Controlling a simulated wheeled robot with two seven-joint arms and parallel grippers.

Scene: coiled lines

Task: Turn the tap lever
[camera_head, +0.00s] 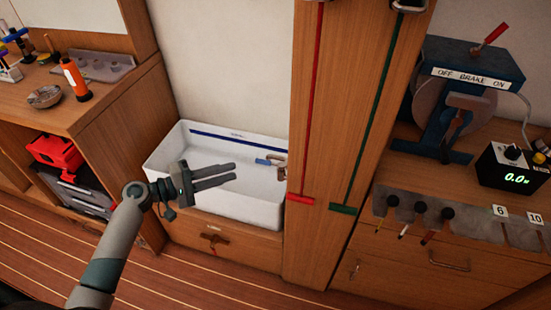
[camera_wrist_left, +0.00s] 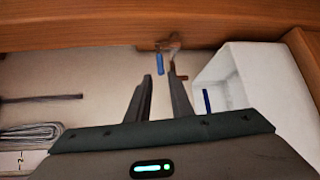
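The tap (camera_head: 281,168) is brownish and sits at the right side of the white sink, partly hidden by the wooden post. Its blue lever (camera_head: 265,162) points left over the basin. In the left wrist view the blue lever (camera_wrist_left: 159,63) hangs below the tap body (camera_wrist_left: 173,43). My left gripper (camera_head: 235,172) is over the basin, just left of the lever and apart from it. Its two fingers are open and empty. In the wrist view, the lever lies just beyond the gap between the fingertips (camera_wrist_left: 160,76). My right gripper is not in view.
The white sink (camera_head: 163,150) has raised walls around the gripper. The wooden post (camera_head: 327,110), with a red and a green strip, stands close to the right of the tap. A counter (camera_head: 120,92) is at left; a bench with a wheel device (camera_head: 470,75) is at right.

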